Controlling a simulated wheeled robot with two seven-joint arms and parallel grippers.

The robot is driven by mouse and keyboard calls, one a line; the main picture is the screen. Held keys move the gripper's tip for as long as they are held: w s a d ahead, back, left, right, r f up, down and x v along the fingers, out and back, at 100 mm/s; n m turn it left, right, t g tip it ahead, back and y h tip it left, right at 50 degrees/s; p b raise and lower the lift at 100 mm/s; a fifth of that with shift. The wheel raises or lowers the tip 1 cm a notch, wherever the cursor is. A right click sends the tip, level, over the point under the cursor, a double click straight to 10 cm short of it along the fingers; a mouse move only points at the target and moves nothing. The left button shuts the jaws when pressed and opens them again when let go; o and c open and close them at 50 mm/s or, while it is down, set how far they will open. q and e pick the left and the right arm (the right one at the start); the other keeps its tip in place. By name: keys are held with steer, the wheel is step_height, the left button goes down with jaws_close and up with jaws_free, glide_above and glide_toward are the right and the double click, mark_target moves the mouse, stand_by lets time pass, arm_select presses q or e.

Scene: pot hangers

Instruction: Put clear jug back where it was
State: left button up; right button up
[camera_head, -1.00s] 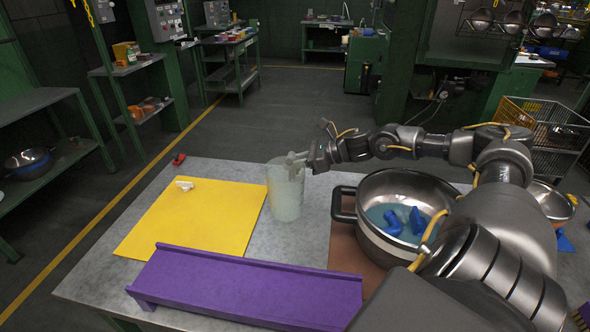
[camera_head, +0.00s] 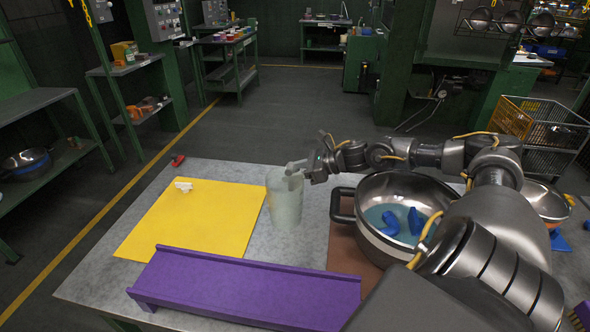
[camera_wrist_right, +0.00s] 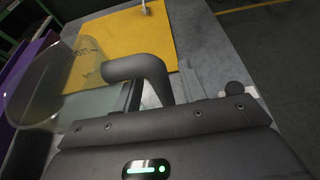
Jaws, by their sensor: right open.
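The clear jug (camera_head: 285,204) stands upright on the grey table, between the yellow mat and the big pot. My right gripper (camera_head: 295,167) is open at the jug's upper rim, on its far right side. I cannot tell whether the finger touches the jug. My left gripper is in neither view.
The yellow mat (camera_head: 195,218) holds a small white object (camera_head: 184,186). A purple shelf-like piece (camera_head: 245,287) lies along the front. The steel pot (camera_head: 372,235) with blue items stands right of the jug. A red object (camera_head: 178,160) lies at the back edge.

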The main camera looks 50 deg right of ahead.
steer(key=shift+r, duration=0.15)
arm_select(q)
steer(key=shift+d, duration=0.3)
arm_select(e)
steer(key=v, duration=1.2)
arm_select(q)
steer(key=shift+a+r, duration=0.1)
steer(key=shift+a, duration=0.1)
